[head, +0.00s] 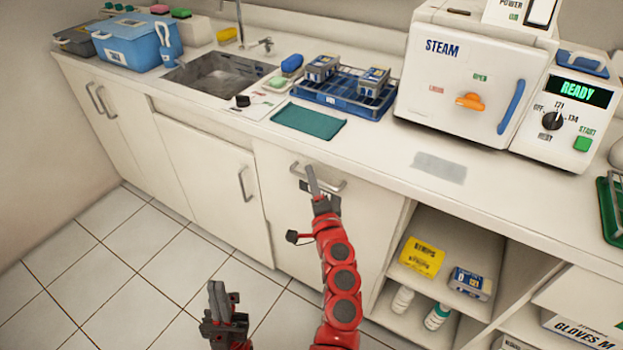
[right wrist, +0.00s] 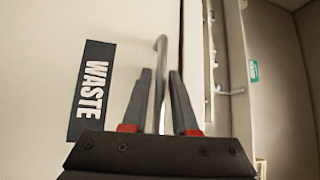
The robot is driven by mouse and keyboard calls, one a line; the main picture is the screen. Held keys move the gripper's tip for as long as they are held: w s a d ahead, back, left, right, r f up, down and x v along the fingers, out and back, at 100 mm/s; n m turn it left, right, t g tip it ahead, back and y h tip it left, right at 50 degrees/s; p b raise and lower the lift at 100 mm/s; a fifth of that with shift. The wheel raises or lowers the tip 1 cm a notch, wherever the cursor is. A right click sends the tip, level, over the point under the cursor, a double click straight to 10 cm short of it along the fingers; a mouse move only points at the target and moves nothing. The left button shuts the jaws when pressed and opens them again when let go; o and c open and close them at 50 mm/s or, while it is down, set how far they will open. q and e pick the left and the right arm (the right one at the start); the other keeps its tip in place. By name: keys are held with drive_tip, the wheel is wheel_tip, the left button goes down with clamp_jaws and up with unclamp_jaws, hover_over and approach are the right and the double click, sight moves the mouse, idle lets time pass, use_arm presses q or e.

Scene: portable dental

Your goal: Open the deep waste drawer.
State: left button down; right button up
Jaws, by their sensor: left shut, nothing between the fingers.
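The waste drawer has a plain white front (head: 285,225) under the counter and looks closed. Its grey bar handle (head: 298,172) is near the top edge. In the right wrist view a black WASTE label (right wrist: 93,92) is left of the handle (right wrist: 161,48). My right gripper (head: 312,182) is at the handle; in the right wrist view its two fingers (right wrist: 161,88) are apart, one on each side of the bar, with slight gaps showing. My left gripper (head: 217,297) is shut and empty, low over the floor, left of the right arm.
A cupboard door (head: 215,170) with its own handle is left of the drawer. Open shelves (head: 400,272) with boxes and bottles are to the right. The counter above holds a sink (head: 215,80), a blue rack (head: 335,98) and a steam sterilizer (head: 450,75). The tiled floor (head: 130,270) is clear.

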clamp_jaws()
idle(1.3)
